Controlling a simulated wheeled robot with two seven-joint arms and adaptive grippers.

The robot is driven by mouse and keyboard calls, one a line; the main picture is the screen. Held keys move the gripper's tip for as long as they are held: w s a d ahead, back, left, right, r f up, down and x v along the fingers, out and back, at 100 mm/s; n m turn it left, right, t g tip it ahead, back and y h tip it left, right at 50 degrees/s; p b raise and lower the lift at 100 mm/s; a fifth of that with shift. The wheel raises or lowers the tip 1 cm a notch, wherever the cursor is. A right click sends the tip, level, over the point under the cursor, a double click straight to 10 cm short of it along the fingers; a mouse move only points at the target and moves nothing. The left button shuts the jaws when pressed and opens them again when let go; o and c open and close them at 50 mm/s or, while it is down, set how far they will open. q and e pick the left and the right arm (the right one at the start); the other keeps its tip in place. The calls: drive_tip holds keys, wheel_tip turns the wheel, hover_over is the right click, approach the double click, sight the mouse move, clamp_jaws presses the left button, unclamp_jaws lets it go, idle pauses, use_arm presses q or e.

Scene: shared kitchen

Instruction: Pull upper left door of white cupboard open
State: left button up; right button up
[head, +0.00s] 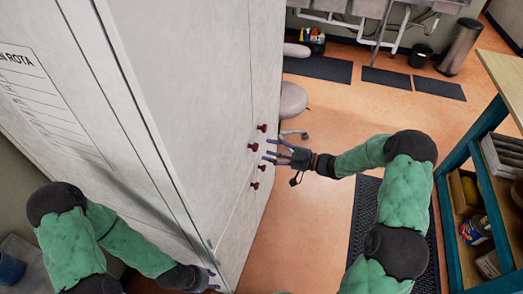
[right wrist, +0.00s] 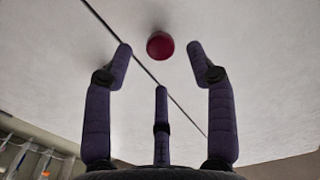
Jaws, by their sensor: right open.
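The white cupboard (head: 205,90) stands tall at the left and centre of the head view, with several dark red knobs on its front. The upper left door's knob looks to be the nearer one of the upper pair (head: 253,146). My right gripper (head: 268,156) is open, its fingers pointing at the cupboard front close to the knobs. In the right wrist view one red knob (right wrist: 160,45) lies beyond and between the open fingers, with no visible contact. My left gripper (head: 212,281) is low by the cupboard's near edge; its fingers are partly cut off by the frame.
A blue-framed shelf unit (head: 480,200) with goods stands at the right. A round stool (head: 291,100) is behind the cupboard front. Dark mats (head: 320,68) lie on the orange floor (head: 330,115), which is clear in the middle. A dark seam (right wrist: 130,55) runs past the knob.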

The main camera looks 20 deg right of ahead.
drive_tip(key=shift+x, duration=1.95)
drive_tip(key=shift+c, duration=0.3)
clamp_jaws()
